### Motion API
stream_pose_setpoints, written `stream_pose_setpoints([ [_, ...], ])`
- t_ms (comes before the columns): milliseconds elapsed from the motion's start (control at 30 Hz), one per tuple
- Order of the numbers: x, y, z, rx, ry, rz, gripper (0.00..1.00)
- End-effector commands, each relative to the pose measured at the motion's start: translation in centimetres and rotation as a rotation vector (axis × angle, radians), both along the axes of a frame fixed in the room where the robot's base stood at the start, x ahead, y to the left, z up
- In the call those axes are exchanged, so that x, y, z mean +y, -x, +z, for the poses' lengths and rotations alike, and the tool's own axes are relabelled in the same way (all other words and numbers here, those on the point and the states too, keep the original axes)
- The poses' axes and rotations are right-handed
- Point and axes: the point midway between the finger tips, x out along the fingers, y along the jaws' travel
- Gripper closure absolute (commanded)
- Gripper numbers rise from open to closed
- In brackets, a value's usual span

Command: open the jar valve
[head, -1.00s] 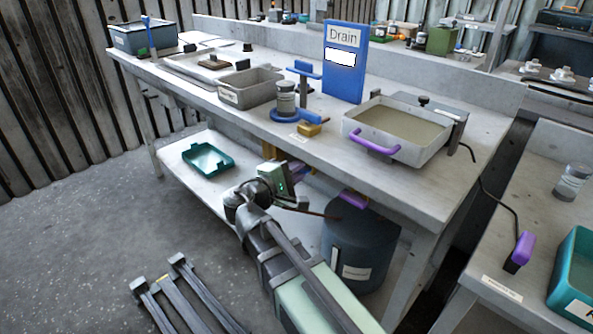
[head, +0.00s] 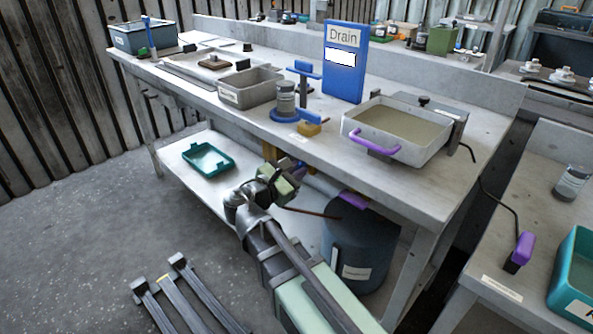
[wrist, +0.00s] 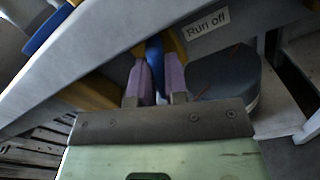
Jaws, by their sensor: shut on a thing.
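My gripper (wrist: 155,86) has its two purple fingers shut on a blue handle (wrist: 155,62) under the table edge, with yellow parts beside it in the wrist view. In the head view my gripper's pale green body (head: 280,185) is below the table's front edge and hides the fingers. A clear jar with a grey lid (head: 285,100) stands in a blue ring base on the table. In front of it, at the table edge, a yellow block (head: 309,129) carries a blue bar (head: 309,117).
A blue "Drain" board (head: 343,85) and a blue T-shaped stand (head: 304,72) stand behind the jar. A purple-handled basin (head: 405,125) is to the right. A dark drum (head: 355,250) stands below the table beside my arm. A "Run off" label (wrist: 206,24) is on the table front.

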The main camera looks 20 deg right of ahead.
Motion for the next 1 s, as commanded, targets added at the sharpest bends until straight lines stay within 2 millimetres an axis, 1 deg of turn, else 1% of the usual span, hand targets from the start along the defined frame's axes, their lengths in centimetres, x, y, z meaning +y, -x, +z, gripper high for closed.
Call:
stream_pose_setpoints([
  [200,0.01,0.03,-0.03,0.103,0.06,0.0,1.0],
  [400,0.01,0.04,-0.03,0.154,0.09,0.0,1.0],
  [900,0.01,0.05,-0.04,0.169,0.099,0.0,1.0],
  [933,0.01,0.05,-0.04,0.169,0.099,0.0,0.82],
  [1000,0.01,0.04,-0.03,0.169,0.099,0.0,0.71],
])
